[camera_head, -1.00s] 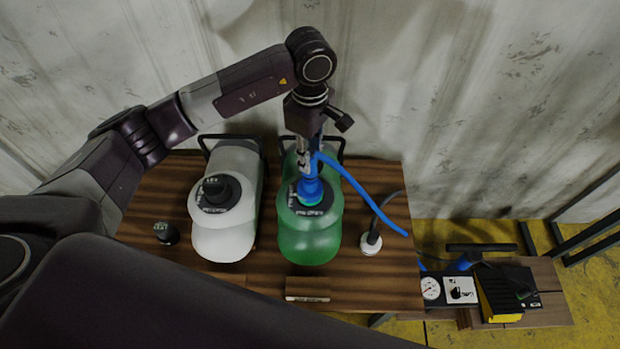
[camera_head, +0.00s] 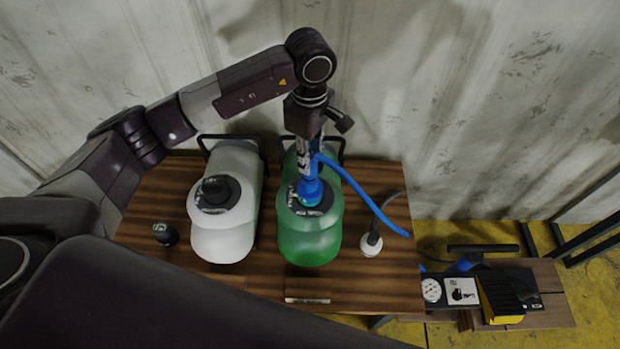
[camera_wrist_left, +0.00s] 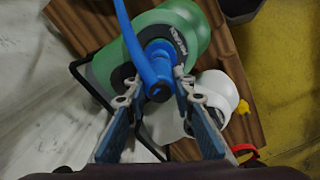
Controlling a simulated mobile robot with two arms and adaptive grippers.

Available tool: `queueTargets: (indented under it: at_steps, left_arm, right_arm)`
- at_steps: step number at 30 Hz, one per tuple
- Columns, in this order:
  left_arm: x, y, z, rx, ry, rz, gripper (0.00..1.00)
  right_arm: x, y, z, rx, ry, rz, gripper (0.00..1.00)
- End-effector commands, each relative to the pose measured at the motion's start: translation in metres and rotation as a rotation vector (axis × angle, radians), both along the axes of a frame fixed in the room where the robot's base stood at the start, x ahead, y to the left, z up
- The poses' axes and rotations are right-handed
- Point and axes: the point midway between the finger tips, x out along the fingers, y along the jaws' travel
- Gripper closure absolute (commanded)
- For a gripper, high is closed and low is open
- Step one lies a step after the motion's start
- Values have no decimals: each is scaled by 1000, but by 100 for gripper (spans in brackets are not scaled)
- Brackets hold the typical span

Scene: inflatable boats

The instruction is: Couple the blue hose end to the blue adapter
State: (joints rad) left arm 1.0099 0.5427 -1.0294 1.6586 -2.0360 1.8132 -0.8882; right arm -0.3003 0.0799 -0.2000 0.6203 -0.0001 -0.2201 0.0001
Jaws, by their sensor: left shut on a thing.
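The green inflatable boat (camera_head: 310,245) lies on the wooden table, with a dark round valve fitting on top. The blue adapter (camera_head: 308,200) sits on this fitting, its lower rim showing. My left gripper (camera_head: 309,172) points down above it and is shut on the blue hose end (camera_wrist_left: 156,82). The hose end stands roughly upright over the adapter and looks in line with it. Whether the two are fully joined I cannot tell, as the seam is hidden. The blue hose (camera_head: 362,192) runs off to the right. My right gripper is not in view.
A white boat (camera_head: 224,243) with a dark valve lies to the left of the green one. A small dark cap (camera_head: 164,233) and a white-based plug (camera_head: 371,246) stand on the table (camera_head: 380,290). A pump with a gauge (camera_head: 431,290) sits lower right.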

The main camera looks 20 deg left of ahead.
Motion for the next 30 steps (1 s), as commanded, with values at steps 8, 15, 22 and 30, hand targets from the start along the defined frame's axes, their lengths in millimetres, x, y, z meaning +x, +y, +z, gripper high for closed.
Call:
queueTargets:
  at_steps: [8, 15, 22, 30]
  left_arm:
    - [0, 0, -5, 0, 0, 0, 100]
    - [0, 0, -10, 0, 0, 0, 100]
    - [0, 0, -14, 0, 0, 0, 100]
    - [0, 0, -13, 0, 0, 0, 100]
  right_arm:
    - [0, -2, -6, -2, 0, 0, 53]
    - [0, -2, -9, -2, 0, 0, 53]
    - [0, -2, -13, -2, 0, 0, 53]
    - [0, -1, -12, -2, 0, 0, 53]
